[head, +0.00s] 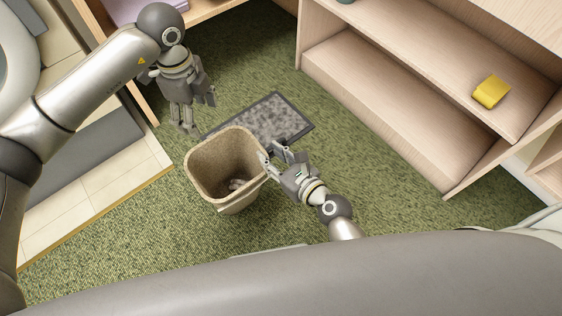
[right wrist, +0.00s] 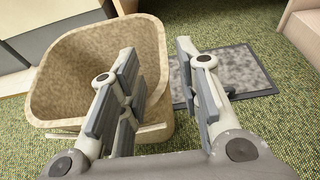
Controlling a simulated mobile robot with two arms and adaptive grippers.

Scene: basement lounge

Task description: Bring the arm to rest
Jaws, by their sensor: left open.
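My left gripper (head: 192,118) hangs open and empty above the carpet, up and left of a tan waste bin (head: 243,204). My right gripper (head: 274,154) is at the bin's right rim in the head view. In the right wrist view its fingers (right wrist: 157,52) are spread apart, the left one over the bin's opening and the right one over the mat. The bin (right wrist: 60,75) stands upright there; whether a finger touches it I cannot tell.
A dark-edged grey mat (head: 270,118) lies on the green carpet behind the bin. A wooden shelf unit (head: 385,95) with a yellow item (head: 491,91) stands at the right. A pale tiled ledge (head: 110,187) is at the left. Carpet right of my right gripper is clear.

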